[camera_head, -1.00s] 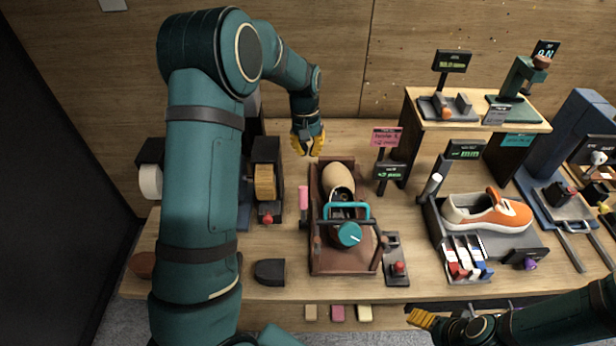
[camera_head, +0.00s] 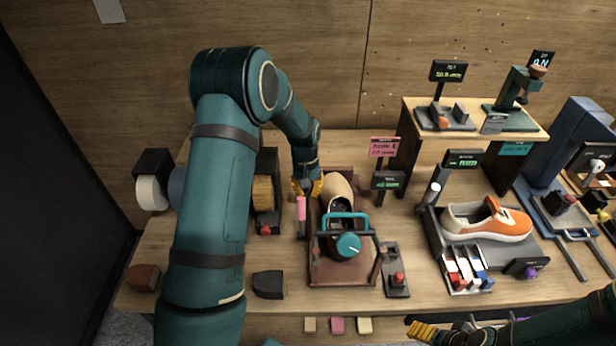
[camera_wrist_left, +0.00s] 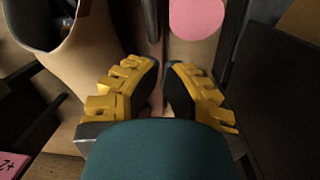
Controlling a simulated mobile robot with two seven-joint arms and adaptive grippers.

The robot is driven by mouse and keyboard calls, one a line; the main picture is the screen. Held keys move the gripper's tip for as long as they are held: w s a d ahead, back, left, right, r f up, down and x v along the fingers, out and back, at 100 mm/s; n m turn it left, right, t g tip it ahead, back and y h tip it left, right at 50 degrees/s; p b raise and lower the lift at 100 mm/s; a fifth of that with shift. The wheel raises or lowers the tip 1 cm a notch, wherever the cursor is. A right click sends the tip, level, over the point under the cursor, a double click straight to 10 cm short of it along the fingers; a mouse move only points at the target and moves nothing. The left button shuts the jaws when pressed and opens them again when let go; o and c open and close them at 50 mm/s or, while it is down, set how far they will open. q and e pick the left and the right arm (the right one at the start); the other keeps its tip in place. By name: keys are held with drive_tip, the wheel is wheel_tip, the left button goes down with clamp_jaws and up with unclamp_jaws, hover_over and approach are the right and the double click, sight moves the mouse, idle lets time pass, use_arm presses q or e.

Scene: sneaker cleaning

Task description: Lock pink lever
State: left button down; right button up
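The pink lever (camera_head: 301,208) stands upright at the left side of the brown press frame (camera_head: 343,270). Its round pink end also shows in the left wrist view (camera_wrist_left: 195,18), beyond my fingertips and a little to the right. My left gripper (camera_head: 307,190) is just behind the lever, pointing down. In the left wrist view its yellow fingers (camera_wrist_left: 162,68) are apart with a narrow gap and nothing visibly held. I cannot tell whether a finger touches the lever. My right gripper (camera_head: 420,330) is at the bottom edge, mostly cut off, and its opening is unclear.
A tan shoe form (camera_head: 338,188) and a teal handle (camera_head: 346,217) are close to the right of my left gripper. A dark machine with a tan roller (camera_head: 263,192) is close on the left. An orange sneaker (camera_head: 488,222) lies farther right.

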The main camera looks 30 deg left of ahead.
sight(301, 216)
use_arm(q)
drive_tip(key=shift+s+d+r, duration=0.25)
drive_tip(key=shift+s+r, duration=0.2)
drive_tip(key=shift+s, duration=0.25)
drive_tip(key=shift+s+d+r, duration=0.25)
drive_tip(key=shift+s+r, duration=0.15)
drive_tip(key=shift+s, duration=0.25)
use_arm(e)
drive_tip(key=shift+r, duration=0.3)
